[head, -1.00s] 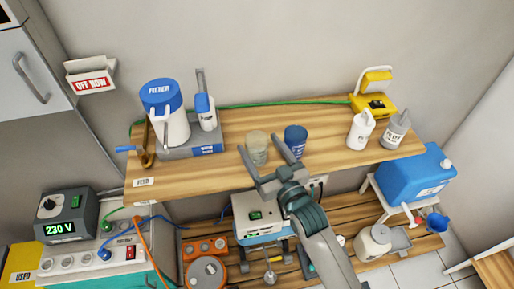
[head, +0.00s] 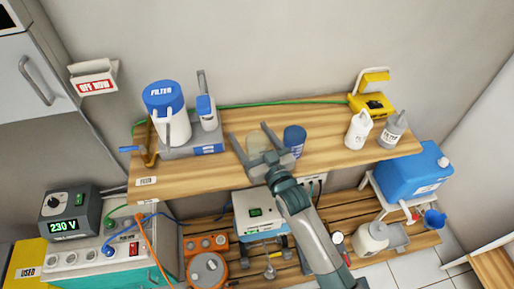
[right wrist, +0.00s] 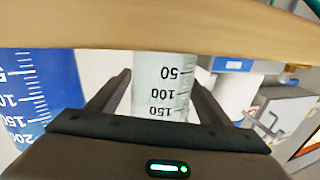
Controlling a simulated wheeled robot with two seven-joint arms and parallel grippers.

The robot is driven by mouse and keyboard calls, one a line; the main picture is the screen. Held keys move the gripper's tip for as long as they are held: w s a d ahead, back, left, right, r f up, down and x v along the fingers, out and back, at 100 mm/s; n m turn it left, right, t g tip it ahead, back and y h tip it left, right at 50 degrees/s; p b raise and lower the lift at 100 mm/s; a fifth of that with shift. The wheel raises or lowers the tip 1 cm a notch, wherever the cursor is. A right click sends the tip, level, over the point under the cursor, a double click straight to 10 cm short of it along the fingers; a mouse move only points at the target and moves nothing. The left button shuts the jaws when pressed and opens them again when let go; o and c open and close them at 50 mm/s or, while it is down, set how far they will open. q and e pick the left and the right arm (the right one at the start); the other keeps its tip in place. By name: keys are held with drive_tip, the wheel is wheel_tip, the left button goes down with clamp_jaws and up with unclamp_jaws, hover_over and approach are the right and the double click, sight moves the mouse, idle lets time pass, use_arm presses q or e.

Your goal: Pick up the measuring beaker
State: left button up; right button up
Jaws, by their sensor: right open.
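A pale translucent measuring beaker (head: 257,142) with dark graduation marks stands on the upper wooden shelf. My right gripper (head: 248,131) is open, with one finger on each side of this beaker. In the right wrist view, the pale beaker (right wrist: 160,85) appears upside down between the open fingers (right wrist: 160,75), with gaps beside it. A blue measuring beaker (head: 294,137) stands just to the right of the gripper. It also shows at the left of the right wrist view (right wrist: 38,95), outside the fingers. My left gripper is not in view.
A blue-lidded filter jug (head: 164,105) and a grey-blue unit (head: 196,147) stand at the shelf's left. White (head: 359,129) and grey (head: 393,128) bottles and a yellow device (head: 371,105) stand at its right. The shelf (head: 330,150) is clear right of the blue beaker.

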idle(0.4)
drive_tip(key=c, duration=1.1)
drive_tip(key=shift+r, duration=0.1)
wheel_tip(320, 180, up, 10)
drive_tip(key=b, duration=0.1)
drive_tip(key=shift+b, duration=0.4)
